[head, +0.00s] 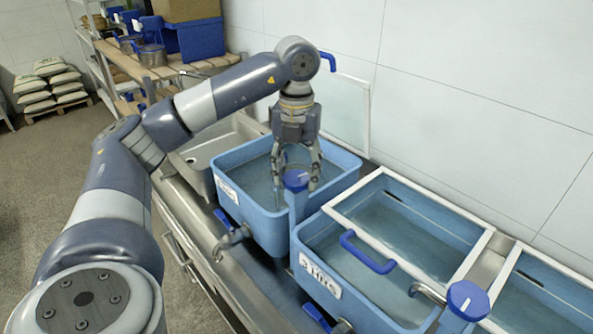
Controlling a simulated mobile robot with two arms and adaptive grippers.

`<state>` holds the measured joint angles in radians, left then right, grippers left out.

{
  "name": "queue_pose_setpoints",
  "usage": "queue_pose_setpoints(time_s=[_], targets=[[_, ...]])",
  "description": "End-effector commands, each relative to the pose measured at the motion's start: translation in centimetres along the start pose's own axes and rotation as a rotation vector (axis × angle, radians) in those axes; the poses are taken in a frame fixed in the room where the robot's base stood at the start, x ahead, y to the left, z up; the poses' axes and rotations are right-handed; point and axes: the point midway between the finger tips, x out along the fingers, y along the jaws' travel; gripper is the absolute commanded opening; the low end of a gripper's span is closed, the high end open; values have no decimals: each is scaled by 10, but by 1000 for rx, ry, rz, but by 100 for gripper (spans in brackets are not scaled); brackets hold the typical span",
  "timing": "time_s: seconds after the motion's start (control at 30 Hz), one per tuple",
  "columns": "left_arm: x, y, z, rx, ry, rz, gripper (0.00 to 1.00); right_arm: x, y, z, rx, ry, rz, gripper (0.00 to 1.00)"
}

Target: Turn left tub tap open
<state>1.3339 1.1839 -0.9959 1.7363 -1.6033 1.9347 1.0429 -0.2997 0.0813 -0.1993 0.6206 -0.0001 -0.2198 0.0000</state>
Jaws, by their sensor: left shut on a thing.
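The left blue tub (250,207) holds water and stands open, with a white label on its front. A round blue tap knob (295,179) with a white mark sits on a blue post at its right corner, beside the middle tub. My left gripper (297,183) points down from above, with its fingers shut on this knob from both sides. Part of the knob's sides is hidden by the fingers. A drain tap with a blue lever (223,220) is on the left tub's front. My right gripper is not in view.
The middle tub (340,290) has a white-framed lid (452,284) with a blue handle (367,252). Another blue knob (467,299) stands to its right. A steel sink (205,148) and a wooden shelf (165,72) with pots lie to the left. The wall is close behind.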

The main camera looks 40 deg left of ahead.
Motion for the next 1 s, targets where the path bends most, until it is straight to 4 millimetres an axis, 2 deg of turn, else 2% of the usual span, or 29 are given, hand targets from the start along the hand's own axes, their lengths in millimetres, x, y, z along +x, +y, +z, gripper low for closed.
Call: queue_pose_setpoints(time_s=[0.37, 0.93, 0.97, 1.0], targets=[[0, 0, 0, -167, 1, 1, 26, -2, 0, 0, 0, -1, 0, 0], [0, 0, 0, -196, 0, 1, 26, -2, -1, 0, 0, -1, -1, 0], [0, 0, 0, -196, 0, 1, 57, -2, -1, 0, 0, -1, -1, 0], [0, 0, 0, -196, 0, 1, 66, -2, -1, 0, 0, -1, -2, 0]])
